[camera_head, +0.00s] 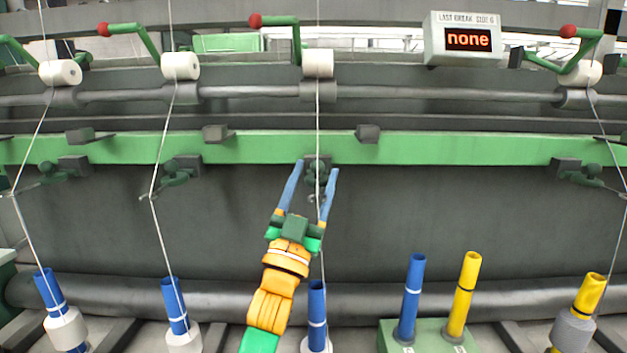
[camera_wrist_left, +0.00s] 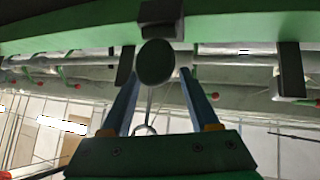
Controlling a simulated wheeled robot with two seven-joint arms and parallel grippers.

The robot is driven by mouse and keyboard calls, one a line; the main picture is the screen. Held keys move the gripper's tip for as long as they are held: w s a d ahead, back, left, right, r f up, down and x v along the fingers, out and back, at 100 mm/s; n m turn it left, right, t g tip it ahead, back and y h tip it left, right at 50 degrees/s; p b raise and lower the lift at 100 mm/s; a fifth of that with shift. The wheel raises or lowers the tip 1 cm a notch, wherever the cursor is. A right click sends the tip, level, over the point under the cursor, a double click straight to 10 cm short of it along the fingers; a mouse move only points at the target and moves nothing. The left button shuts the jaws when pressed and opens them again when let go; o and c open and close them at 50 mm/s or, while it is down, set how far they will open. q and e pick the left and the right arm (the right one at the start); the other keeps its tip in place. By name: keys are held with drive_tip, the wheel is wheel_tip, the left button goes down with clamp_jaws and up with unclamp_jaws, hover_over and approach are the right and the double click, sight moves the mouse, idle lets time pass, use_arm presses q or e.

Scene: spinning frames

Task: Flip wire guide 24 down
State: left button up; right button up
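A dark green wire guide (camera_head: 316,176) hangs on the green rail at the middle of the head view, with a thread running past it; no number shows on it. My left gripper (camera_head: 317,167) reaches up to it, with one blue finger on each side, open and apart. In the left wrist view, the guide's round dark end (camera_wrist_left: 155,62) sits between the two fingers with gaps visible, and a small wire loop (camera_wrist_left: 145,129) shows below it. Whether a finger touches the guide is unclear. My right gripper is not in view.
Other wire guides stand on the green rail (camera_head: 250,148), at left (camera_head: 176,176) and right (camera_head: 582,172). White rollers with threads line the bar above. Blue and yellow tubes (camera_head: 412,298) stand below. A display box (camera_head: 465,39) reads "none".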

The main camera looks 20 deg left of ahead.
use_arm(q)
drive_tip(key=b+v, duration=0.1)
drive_tip(key=v, duration=0.6)
drive_tip(key=shift+b, duration=0.4)
drive_tip(key=shift+f, duration=0.1)
